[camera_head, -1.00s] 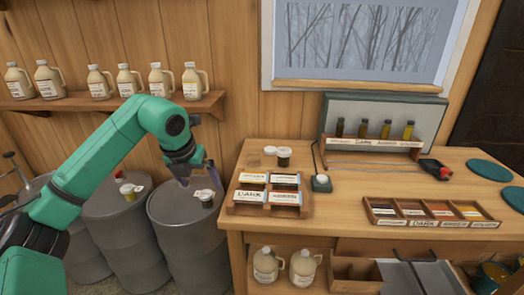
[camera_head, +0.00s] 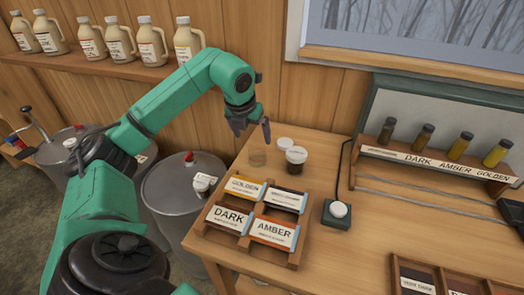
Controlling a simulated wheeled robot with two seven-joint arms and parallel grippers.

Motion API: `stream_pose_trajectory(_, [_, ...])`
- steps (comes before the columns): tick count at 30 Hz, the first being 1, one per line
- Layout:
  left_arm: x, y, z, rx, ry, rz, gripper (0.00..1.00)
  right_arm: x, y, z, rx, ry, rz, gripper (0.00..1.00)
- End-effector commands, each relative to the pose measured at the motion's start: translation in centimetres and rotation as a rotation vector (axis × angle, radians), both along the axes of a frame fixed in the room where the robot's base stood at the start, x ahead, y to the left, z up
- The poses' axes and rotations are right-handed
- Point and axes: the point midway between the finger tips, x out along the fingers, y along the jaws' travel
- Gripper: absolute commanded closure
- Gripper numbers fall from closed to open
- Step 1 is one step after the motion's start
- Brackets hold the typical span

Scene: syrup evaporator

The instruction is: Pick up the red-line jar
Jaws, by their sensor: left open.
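My left gripper (camera_head: 252,132) is open and empty, fingers pointing down. To the right stands a jar with dark contents and a white lid (camera_head: 296,161). A white round lid or lidded jar (camera_head: 285,144) is just behind it. A small jar with a white label (camera_head: 202,186) stands on the near grey drum. No red line can be made out on any jar. My right gripper is not in view.
A wooden rack (camera_head: 243,242) with cards marked DARK, AMBER and GOLDEN lies in front of the jars. A dark box with a white knob (camera_head: 337,212) is to its right. Sample bottles (camera_head: 423,138) stand on a back rack. Jugs (camera_head: 152,42) line the wall shelf.

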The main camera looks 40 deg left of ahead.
Motion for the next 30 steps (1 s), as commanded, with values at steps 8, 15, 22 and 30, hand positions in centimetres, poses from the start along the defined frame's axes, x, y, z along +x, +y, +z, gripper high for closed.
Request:
stream_pose_trajectory(8, [2.0, 0.7, -4.8, -0.001, 0.003, 0.0, 0.0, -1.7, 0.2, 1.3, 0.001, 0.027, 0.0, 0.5])
stream_pose_trajectory(15, [3.8, 1.5, -8.5, -0.004, 0.003, 0.001, 0.0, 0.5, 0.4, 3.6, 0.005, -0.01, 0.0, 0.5])
stream_pose_trajectory(22, [4.1, 1.6, -9.5, 0.0, 0.0, -0.001, 0.0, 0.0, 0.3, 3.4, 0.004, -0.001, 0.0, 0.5])
stream_pose_trajectory(30, [4.1, 1.6, -9.5, 0.001, -0.001, -0.001, 0.87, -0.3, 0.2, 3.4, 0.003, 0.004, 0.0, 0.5])
